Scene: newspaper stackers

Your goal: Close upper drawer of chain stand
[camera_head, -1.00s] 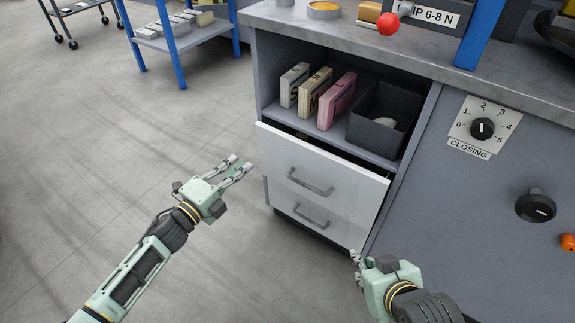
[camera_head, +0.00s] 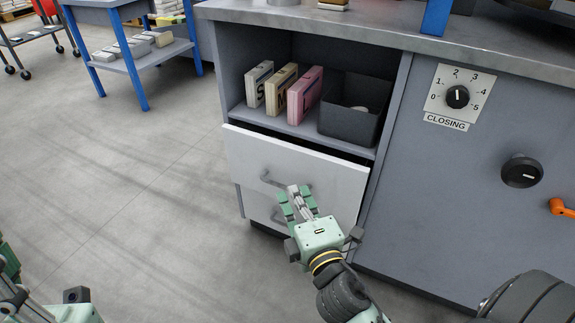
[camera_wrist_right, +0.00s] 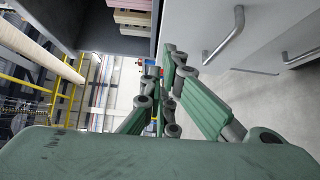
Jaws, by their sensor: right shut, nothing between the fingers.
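The upper drawer (camera_head: 325,182) has a white front and stands slightly out from the grey cabinet, with a dark gap along its top edge. Its metal handle (camera_head: 272,181) is partly hidden by my right gripper (camera_head: 296,195). That gripper is shut and empty, with its fingers in front of the drawer's front, close to the handle; I cannot tell if they touch. The right wrist view shows the fingers beside the white front (camera_wrist_right: 190,25) and a handle (camera_wrist_right: 228,38). The lower drawer (camera_head: 256,206) sits below. My left arm shows only partly at the lower left; its fingers are not clear.
An open shelf above the drawer holds several books (camera_head: 282,90) and a dark bin (camera_head: 350,108). The grey worktop (camera_head: 390,35) overhangs it. A panel with a dial (camera_head: 457,97), a black knob (camera_head: 521,171) and an orange handle (camera_head: 562,208) is at right.

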